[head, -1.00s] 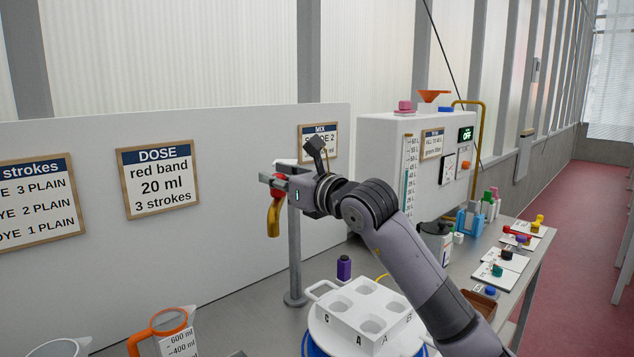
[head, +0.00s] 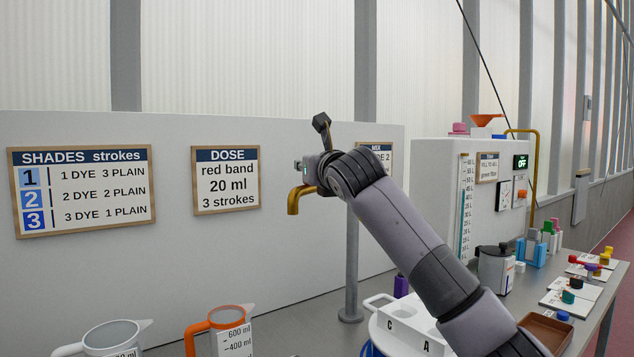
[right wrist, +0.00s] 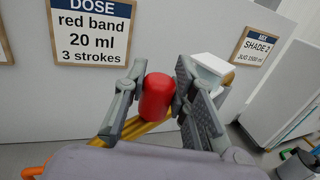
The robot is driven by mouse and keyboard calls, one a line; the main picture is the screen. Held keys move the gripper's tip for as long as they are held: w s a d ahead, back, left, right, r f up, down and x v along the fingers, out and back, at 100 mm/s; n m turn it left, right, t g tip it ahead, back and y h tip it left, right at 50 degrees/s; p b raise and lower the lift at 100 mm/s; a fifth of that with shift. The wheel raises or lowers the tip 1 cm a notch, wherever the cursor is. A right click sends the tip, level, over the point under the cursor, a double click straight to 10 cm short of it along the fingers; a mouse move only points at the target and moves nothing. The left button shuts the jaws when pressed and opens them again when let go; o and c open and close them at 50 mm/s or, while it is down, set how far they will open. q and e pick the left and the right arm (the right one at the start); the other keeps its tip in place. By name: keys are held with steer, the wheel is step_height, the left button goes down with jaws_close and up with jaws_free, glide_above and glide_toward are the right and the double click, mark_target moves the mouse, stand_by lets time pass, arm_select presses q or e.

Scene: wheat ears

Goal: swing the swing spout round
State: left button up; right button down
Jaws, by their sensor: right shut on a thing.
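The brass swing spout (head: 297,200) sticks out beside my right gripper (head: 308,168) in the head view, its open end bent downward at the left. In the right wrist view, a red grip (right wrist: 157,97) stands between the fingers of my right gripper (right wrist: 162,95), which is shut on it. The brass pipe (right wrist: 135,128) shows below the red grip, mostly hidden by the fingers. A grey post (head: 352,262) stands behind my right arm; the spout's joint with it is hidden in the head view. My left gripper is not in view.
An orange-rimmed jug (head: 228,320) and a grey jug (head: 110,338) stand at the front left. A back panel (head: 90,260) with signs runs close behind the gripper.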

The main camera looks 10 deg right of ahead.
steer(key=shift+w+a, duration=0.1)
steer(key=shift+a, duration=0.05)
stand_by(0.3)
steer(key=c, duration=1.3)
jaws_free()
steer(key=v, duration=1.2)
